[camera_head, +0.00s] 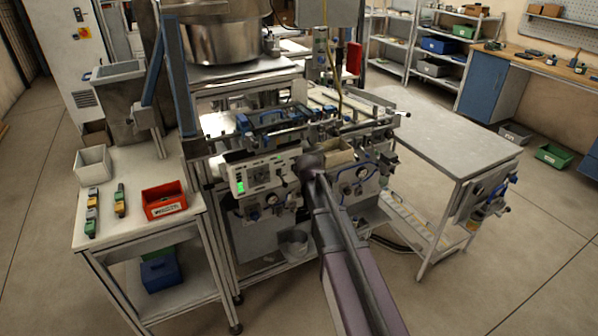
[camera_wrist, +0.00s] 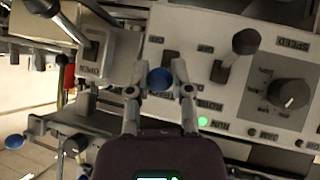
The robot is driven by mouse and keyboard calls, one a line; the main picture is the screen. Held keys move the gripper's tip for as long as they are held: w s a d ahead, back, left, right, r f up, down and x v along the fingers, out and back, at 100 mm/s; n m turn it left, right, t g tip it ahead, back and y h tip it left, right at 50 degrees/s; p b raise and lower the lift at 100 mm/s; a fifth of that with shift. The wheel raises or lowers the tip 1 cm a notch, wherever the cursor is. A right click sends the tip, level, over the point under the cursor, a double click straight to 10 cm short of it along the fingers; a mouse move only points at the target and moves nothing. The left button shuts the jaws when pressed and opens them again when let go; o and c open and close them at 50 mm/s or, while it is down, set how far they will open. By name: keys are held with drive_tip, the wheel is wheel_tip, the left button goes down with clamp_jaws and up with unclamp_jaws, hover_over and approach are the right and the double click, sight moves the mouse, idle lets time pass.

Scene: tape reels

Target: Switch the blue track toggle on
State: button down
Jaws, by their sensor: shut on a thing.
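In the wrist view, the blue track toggle shows as a round blue knob (camera_wrist: 160,79) on the grey control panel (camera_wrist: 222,100). My gripper (camera_wrist: 162,68) has one finger on each side of the knob and is shut on it. The toggle's stem is mostly hidden behind the knob, so its tilt is hard to read. In the head view my arm reaches to the machine's front panel (camera_head: 262,175), and my gripper and the toggle are hidden or too small to tell.
In the wrist view a black-knobbed lever (camera_wrist: 245,42) and a speed dial (camera_wrist: 288,94) are to the right. A green lamp (camera_wrist: 203,121) is lit near the right finger. Another lever (camera_wrist: 92,48) stands at the left. A red bin (camera_head: 164,199) sits on the left table.

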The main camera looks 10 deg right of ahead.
drive_tip(key=shift+a, duration=0.15)
drive_tip(key=shift+c, duration=2.4)
unclamp_jaws()
drive_tip(key=shift+s, duration=0.1)
drive_tip(key=s+f+m+g, duration=0.1)
drive_tip(key=s+f+g, duration=0.1)
drive_tip(key=s, duration=0.8)
drive_tip(key=s+d+f+m+g, duration=0.1)
drive_tip(key=s+g, duration=0.3)
drive_tip(key=s, duration=0.7)
drive_tip(key=s+f+m+g, duration=0.1)
drive_tip(key=s+f+g, duration=0.2)
drive_tip(key=s, duration=0.7)
drive_tip(key=shift+s+d+f+m+g, duration=0.2)
drive_tip(key=shift+s+m+g, duration=0.1)
drive_tip(key=shift+s+g, duration=0.15)
drive_tip(key=shift+w, duration=0.1)
